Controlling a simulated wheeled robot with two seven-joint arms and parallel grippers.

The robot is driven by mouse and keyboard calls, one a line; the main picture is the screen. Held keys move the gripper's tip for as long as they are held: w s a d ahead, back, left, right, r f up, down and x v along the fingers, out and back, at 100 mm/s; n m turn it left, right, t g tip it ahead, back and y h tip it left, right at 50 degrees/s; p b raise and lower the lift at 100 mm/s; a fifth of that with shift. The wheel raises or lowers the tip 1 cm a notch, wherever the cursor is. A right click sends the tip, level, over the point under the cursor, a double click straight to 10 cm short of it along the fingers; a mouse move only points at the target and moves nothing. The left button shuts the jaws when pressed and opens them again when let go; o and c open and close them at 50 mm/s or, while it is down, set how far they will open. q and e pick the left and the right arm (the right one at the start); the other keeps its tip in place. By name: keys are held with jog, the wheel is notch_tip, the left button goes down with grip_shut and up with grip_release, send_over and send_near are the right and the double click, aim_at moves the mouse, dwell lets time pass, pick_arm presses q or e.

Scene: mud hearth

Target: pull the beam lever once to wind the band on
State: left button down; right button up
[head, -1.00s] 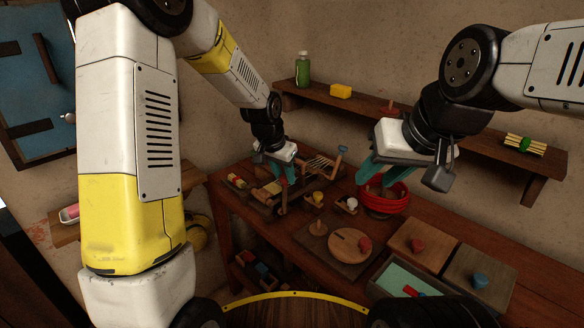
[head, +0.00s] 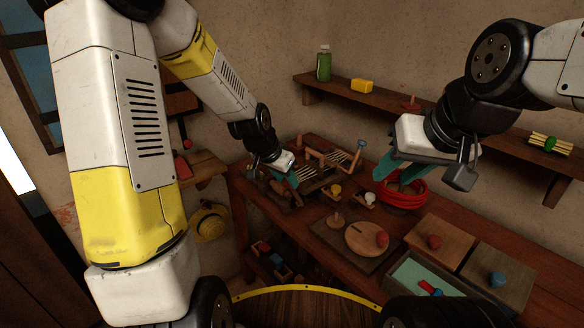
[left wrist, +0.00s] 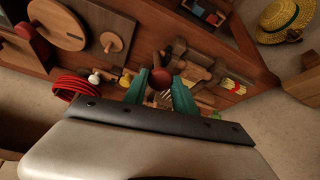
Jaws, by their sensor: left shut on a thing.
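The small wooden band loom (head: 322,180) stands at the back left of the table, with pale threads stretched along it. My left gripper (head: 288,182) is at its left end. In the left wrist view the left gripper's teal fingers (left wrist: 160,92) are closed on either side of a dark red knob (left wrist: 161,77), which I take for the beam lever's end; the fingers partly hide it, and its stem is hard to make out. My right gripper (head: 400,165) hangs over the red coil (head: 403,192), its fingers apart, with nothing seen between them.
A round wooden disc (head: 367,238) and lidded boxes (head: 440,240) lie to the front right. A wall shelf (head: 440,120) carries a green bottle (head: 323,65) and yellow block (head: 361,85). A blue-topped peg (head: 361,144) rises behind the loom. A straw hat (head: 210,222) hangs at the left.

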pick_arm(q)
jog(key=shift+s+a+f, duration=0.4)
jog(key=shift+a+f, duration=0.05)
jog(key=shift+f, duration=0.05)
jog(key=c, duration=1)
grip_release()
jog(key=shift+r, duration=0.1)
jog(key=shift+w+r, duration=0.1)
jog(key=shift+r, duration=0.25)
jog(key=v, duration=0.7)
jog(key=shift+r, duration=0.1)
jog(key=shift+c, duration=0.3)
